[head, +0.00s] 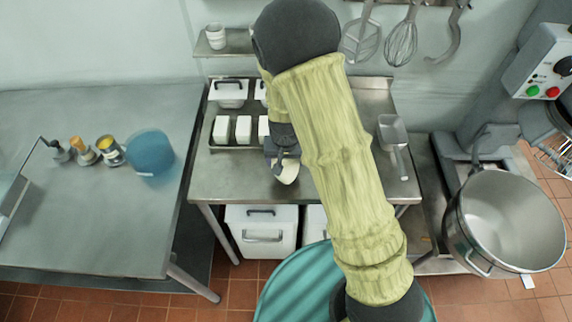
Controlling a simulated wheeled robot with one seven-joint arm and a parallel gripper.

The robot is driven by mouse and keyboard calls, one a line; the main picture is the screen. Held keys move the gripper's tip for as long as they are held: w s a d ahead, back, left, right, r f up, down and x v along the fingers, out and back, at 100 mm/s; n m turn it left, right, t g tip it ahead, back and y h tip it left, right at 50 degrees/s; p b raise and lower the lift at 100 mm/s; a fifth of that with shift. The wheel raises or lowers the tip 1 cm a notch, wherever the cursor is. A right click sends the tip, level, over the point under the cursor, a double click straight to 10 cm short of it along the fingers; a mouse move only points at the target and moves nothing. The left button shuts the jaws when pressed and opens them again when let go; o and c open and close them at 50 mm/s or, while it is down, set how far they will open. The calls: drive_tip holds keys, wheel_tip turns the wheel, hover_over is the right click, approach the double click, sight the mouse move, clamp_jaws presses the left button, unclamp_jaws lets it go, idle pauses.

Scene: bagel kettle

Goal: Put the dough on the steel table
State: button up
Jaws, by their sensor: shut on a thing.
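My gripper (283,158) is shut on a small pale cream lump, which looks like the dough (288,174). It is just over the front part of the middle steel table (232,181). My arm and gripper hide part of the dough, and I cannot tell whether its underside touches the table. Another steel-topped table (85,225) stands at the left.
White containers (222,130) stand behind the gripper, and a metal scoop (393,135) lies to its right. A blue round vessel (151,153) and several small jars stand on the left table. A mixer bowl (508,225) is at the right. Utensils hang above.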

drive_tip(key=shift+w, duration=0.1)
wheel_tip(320, 180, down, 3)
drive_tip(key=shift+d+f, duration=0.1)
drive_tip(key=shift+f, duration=0.1)
drive_tip(key=shift+a+f, duration=0.1)
drive_tip(key=shift+a, duration=0.15)
drive_tip(key=shift+d+f, duration=0.1)
drive_tip(key=shift+f, duration=0.05)
drive_tip(key=o, duration=1.7)
drive_tip(key=shift+c, duration=0.2)
